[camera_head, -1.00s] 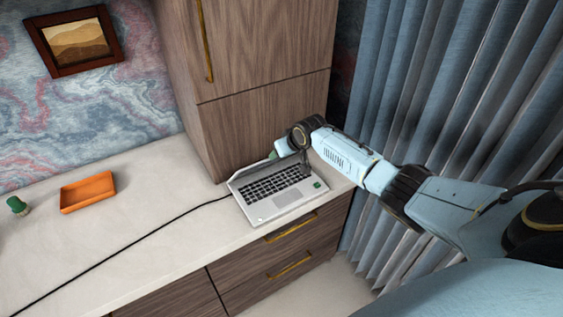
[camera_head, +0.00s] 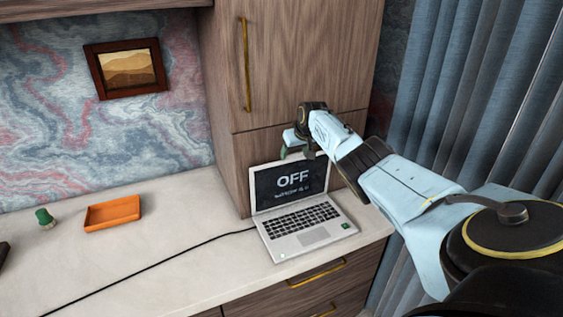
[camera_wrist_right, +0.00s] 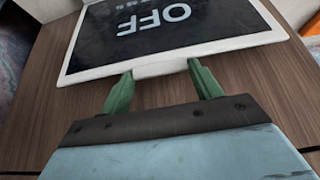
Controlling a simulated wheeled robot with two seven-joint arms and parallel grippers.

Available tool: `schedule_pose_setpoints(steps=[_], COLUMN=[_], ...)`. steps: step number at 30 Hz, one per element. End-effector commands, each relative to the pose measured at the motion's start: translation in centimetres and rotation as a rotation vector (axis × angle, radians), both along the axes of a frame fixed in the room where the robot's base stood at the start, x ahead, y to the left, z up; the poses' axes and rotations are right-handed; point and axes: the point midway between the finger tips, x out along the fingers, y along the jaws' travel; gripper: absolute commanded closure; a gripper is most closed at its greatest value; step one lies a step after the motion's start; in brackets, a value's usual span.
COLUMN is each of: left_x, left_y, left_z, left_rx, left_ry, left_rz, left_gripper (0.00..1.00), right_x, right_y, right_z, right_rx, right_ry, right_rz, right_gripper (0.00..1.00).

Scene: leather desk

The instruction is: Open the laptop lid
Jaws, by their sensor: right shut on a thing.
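The white laptop (camera_head: 305,229) stands on the counter with its lid raised steeply from the keyboard. Its dark screen (camera_head: 283,192) reads "OFF" and faces me. My right gripper (camera_head: 294,152) is at the top edge of the lid. In the right wrist view, the green fingers of my right gripper (camera_wrist_right: 162,82) are at the white lid edge (camera_wrist_right: 165,66), which sits between the fingertips. The gripper is shut on the lid. The arm hides part of the lid's upper right corner. My left gripper does not show.
A wooden cabinet (camera_head: 285,70) stands right behind the laptop. A black cable (camera_head: 150,268) runs left from the laptop across the pale counter (camera_head: 180,240). An orange tray (camera_head: 112,213) and a green-topped object (camera_head: 45,217) lie at the left. Blue curtains (camera_head: 470,80) hang at the right.

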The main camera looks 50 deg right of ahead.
Motion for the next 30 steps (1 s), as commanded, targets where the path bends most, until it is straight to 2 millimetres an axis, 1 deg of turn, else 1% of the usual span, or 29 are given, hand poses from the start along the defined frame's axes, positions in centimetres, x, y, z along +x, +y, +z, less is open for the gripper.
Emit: schedule_pose_setpoints(steps=[1, 4, 16, 17, 18, 21, 30], left_x=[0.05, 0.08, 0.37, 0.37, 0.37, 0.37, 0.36], left_y=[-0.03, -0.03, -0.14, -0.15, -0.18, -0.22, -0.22], left_z=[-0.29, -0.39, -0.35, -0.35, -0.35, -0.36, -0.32], left_rx=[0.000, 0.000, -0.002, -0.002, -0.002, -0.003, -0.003], left_ry=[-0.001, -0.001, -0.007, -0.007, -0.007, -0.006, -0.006], left_rz=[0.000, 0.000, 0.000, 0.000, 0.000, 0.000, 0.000], left_gripper=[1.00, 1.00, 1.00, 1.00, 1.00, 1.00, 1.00], right_x=[0.13, 0.03, 0.12, 0.12, 0.09, 0.02, -0.10], right_y=[-0.54, -0.90, -0.87, -0.87, -0.86, -0.83, -0.77], right_z=[0.47, 0.57, 0.65, 0.64, 0.59, 0.46, 0.27], right_rx=[-0.007, -0.006, -0.006, -0.006, -0.005, -0.005, -0.003], right_ry=[-0.016, -0.016, -0.016, -0.016, -0.014, -0.011, -0.005], right_rz=[-0.006, -0.010, -0.009, -0.009, -0.009, -0.009, -0.009], right_gripper=[0.77, 0.77, 0.78, 0.33, 0.27, 0.15, 0.15])
